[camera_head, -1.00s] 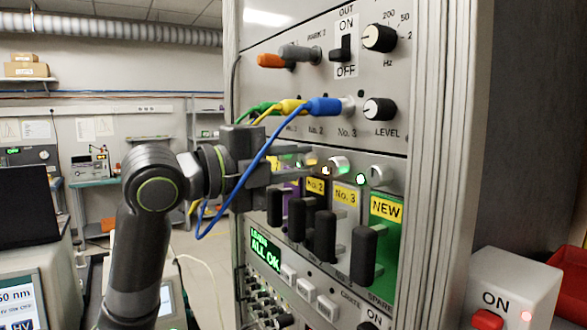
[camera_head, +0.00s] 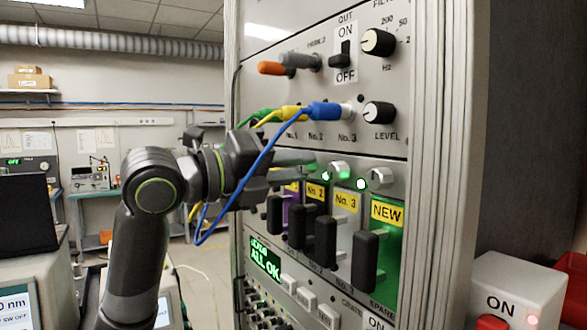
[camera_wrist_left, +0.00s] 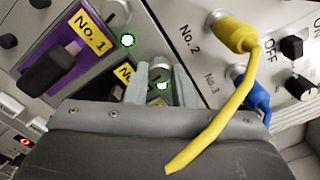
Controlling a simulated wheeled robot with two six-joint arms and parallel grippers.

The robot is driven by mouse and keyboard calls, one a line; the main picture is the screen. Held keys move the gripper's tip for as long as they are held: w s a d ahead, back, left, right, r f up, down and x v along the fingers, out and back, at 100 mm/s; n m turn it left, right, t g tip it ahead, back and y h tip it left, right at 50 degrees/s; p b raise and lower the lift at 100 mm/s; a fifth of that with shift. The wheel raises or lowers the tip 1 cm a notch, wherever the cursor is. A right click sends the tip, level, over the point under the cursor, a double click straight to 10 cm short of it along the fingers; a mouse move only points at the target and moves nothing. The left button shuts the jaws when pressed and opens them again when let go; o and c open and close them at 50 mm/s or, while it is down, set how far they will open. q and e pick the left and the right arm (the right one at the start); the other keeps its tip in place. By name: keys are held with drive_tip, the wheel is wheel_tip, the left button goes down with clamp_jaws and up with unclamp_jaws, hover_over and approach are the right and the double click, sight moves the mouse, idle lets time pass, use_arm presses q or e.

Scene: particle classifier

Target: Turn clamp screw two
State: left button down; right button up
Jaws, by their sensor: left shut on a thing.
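My left gripper (camera_head: 303,165) comes in from the left and reaches the top of the No. 2 module (camera_head: 316,191). In the left wrist view its two fingers (camera_wrist_left: 165,84) are shut on a round silver screw head, clamp screw two (camera_wrist_left: 160,73). In the head view the fingers hide that screw. The lamp by it glows green (camera_head: 325,174). Two silver screws to its right, above No. 3 (camera_head: 337,168) and NEW (camera_head: 383,177), are free. My right gripper is out of view.
Blue (camera_head: 265,160), yellow and green cables hang from the sockets; the blue one passes in front of my left gripper. Black module handles (camera_head: 325,240) stick out below. A white ON box (camera_head: 515,285) stands at the right.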

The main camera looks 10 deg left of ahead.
use_arm(q)
drive_tip(key=shift+f, duration=0.1)
idle(0.3)
drive_tip(key=c, duration=1.2)
unclamp_jaws()
drive_tip(key=shift+c, duration=0.2)
drive_tip(key=shift+s+a, duration=0.1)
drive_tip(key=b+v, duration=0.6)
drive_tip(key=v, duration=1.1)
drive_tip(key=shift+b, duration=0.35)
drive_tip(key=shift+s, duration=0.1)
